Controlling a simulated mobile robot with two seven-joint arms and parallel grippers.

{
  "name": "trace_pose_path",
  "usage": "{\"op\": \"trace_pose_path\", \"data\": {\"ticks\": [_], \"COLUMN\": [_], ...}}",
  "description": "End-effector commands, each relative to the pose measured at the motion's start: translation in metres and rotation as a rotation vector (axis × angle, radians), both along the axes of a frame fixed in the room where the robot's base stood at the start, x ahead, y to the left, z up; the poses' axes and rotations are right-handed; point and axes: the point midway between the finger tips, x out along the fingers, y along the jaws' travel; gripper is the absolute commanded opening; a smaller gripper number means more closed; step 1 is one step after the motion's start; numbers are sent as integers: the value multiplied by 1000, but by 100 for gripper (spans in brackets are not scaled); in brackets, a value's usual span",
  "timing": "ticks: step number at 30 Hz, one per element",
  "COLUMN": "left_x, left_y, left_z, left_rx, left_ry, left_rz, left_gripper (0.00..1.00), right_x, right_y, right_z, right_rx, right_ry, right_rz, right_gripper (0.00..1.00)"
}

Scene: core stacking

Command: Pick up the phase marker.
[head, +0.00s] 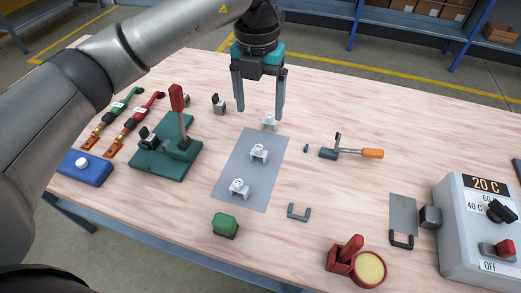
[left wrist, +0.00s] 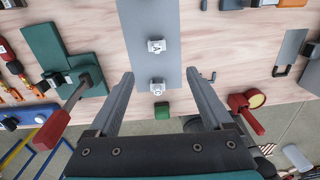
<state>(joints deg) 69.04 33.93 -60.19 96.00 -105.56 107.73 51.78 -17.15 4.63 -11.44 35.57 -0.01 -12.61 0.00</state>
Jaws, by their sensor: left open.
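I cannot tell for certain which piece is the phase marker; a small dark peg (head: 306,148) stands right of the grey mat (head: 235,185), and also shows in the left wrist view (left wrist: 212,77). Three white pieces are in a row along the mat: a far one (head: 269,122), a middle one (head: 259,153) and a near one (head: 239,188). My left gripper (head: 261,112) is open and empty, fingers pointing down, appearing above the far white piece. In the left wrist view two white pieces show, one (left wrist: 156,47) beyond the other (left wrist: 157,86). My right gripper is out of view.
Left of the mat stands a green press (head: 165,160) with a red lever. A green block (head: 225,225) is in front. An orange-handled tool (head: 352,153) and a dark bracket (head: 299,212) lie right. A red-handled piece with a yellow-topped cup (head: 369,268) and a grey control box (head: 465,230) are farther right.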

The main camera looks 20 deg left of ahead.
Motion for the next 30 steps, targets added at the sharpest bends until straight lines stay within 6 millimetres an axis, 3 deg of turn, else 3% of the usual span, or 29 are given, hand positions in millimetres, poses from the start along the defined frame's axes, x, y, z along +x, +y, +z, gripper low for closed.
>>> {"op": "trace_pose_path", "data": {"ticks": [4, 15, 23, 30], "left_x": [0, 1, 1, 5], "left_y": [7, 5, 4, 3], "left_z": [-17, -89, -103, -136], "left_rx": [26, 21, 20, 21], "left_ry": [4, 2, 1, 4], "left_rz": [13, 10, 8, 9], "left_gripper": [84, 84, 84, 84], "right_x": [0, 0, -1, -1], "right_y": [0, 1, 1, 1], "right_z": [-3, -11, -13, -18], "right_rx": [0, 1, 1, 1], "right_ry": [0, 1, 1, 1], "right_rz": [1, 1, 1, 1], "right_gripper": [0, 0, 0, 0]}}
